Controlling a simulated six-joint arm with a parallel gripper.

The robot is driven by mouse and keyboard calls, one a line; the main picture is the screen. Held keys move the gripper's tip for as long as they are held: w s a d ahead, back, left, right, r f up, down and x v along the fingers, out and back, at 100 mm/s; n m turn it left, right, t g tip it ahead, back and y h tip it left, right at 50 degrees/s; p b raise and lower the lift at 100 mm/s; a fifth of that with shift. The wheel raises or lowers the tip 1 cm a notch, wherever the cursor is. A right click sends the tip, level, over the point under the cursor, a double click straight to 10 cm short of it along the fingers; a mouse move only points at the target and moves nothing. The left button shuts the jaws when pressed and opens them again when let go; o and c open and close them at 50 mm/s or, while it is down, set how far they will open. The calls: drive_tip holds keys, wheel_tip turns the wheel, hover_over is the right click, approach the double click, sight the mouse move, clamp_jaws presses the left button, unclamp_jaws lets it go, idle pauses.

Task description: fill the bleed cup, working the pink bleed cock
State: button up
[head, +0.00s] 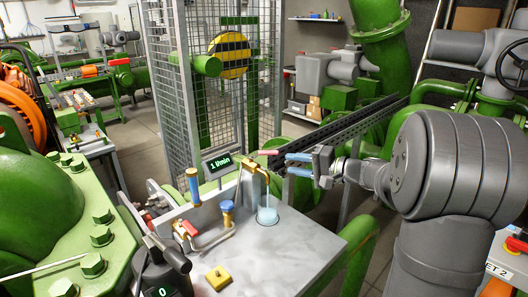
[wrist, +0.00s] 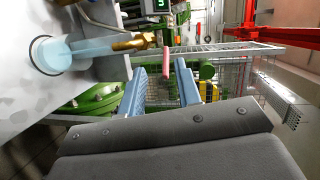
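The bleed cup (head: 267,217) stands in a round recess on the grey bench top, under the brass bleed cock (head: 253,166). A pale blue stream runs from the spout into the cup; the cup also shows in the wrist view (wrist: 50,55), with the stream entering it. I cannot tell the liquid level. The cock's pink lever (head: 268,152) points right, toward my gripper. My gripper (head: 287,164) is open, its two blue fingers apart and empty. In the wrist view the pink lever (wrist: 166,62) appears between the fingertips, seemingly just beyond them.
A display (head: 220,162) behind the cup reads 1 l/min. A mesh cage (head: 180,80) stands behind. The bench's front right is clear.

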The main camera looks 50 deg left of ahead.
sight(265, 151)
drive_tip(key=w+d+f+m+t+y, duration=0.1)
drive_tip(key=w+d+m+t+y, duration=0.1)
drive_tip(key=d+m+t+y, duration=0.15)
drive_tip(key=shift+h, duration=0.45)
drive_tip(key=a, duration=0.5)
drive_tip(key=s+a, duration=0.1)
drive_tip(key=a, duration=1.1)
drive_tip(key=shift+s+f, duration=0.1)
drive_tip(key=shift+s, duration=0.15)
clamp_jaws()
